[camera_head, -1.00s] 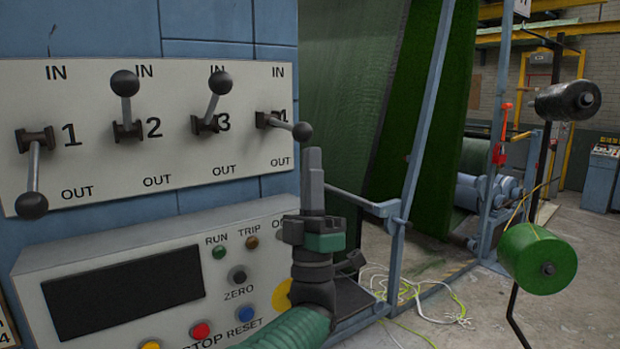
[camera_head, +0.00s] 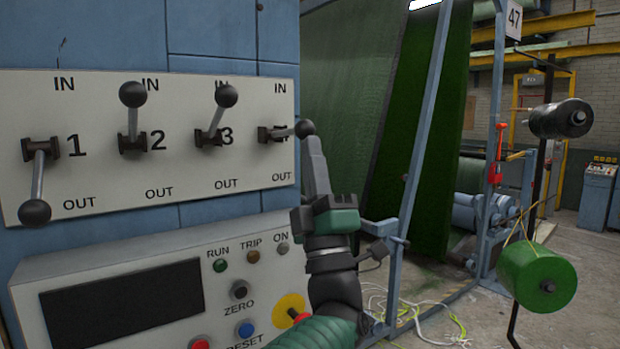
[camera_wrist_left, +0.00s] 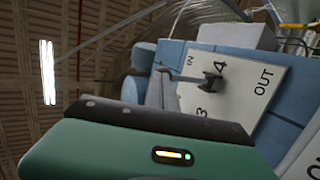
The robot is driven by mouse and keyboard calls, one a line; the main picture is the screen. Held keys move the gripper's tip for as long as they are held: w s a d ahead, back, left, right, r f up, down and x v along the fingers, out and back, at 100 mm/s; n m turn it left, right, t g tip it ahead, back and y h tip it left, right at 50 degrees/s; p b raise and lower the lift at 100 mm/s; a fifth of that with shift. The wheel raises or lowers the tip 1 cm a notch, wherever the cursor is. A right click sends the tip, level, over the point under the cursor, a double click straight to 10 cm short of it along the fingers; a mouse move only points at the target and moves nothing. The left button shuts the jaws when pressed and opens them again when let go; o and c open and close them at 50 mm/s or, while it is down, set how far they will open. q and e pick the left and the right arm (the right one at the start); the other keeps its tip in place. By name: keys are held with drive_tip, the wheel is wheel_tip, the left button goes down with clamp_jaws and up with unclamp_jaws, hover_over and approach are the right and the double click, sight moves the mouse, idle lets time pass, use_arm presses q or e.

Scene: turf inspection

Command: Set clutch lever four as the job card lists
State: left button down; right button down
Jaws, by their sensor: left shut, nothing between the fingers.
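Clutch lever four (camera_head: 285,132) is at the right end of the white lever plate (camera_head: 110,183). Its arm sticks out sideways to the right, tipped slightly up, between IN and OUT. Its black knob (camera_head: 304,128) is just above the fingertips of my left gripper (camera_head: 314,145). The gripper is shut and empty, pointing up from below, at or very near the knob; contact cannot be told. The left wrist view shows lever four's pivot (camera_wrist_left: 213,82) beside the 4, with its knob not clearly seen. No job card is readable. My right gripper is out of view.
Lever one (camera_head: 38,180) points down to OUT; levers two (camera_head: 133,115) and three (camera_head: 218,115) point up to IN. A control box (camera_head: 215,293) with a dark screen and buttons juts out below. A blue frame post (camera_head: 420,130) stands to the right.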

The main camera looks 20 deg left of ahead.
use_arm(q)
wheel_tip(320, 180, up, 7)
drive_tip(key=n+g+p, duration=0.2)
drive_tip(key=g+p, duration=0.1)
drive_tip(key=g, duration=0.2)
drive_tip(key=shift+w+a+n, duration=0.2)
drive_tip(key=shift+a+n, duration=0.15)
drive_tip(key=shift+n, duration=0.05)
drive_tip(key=shift+f, duration=0.1)
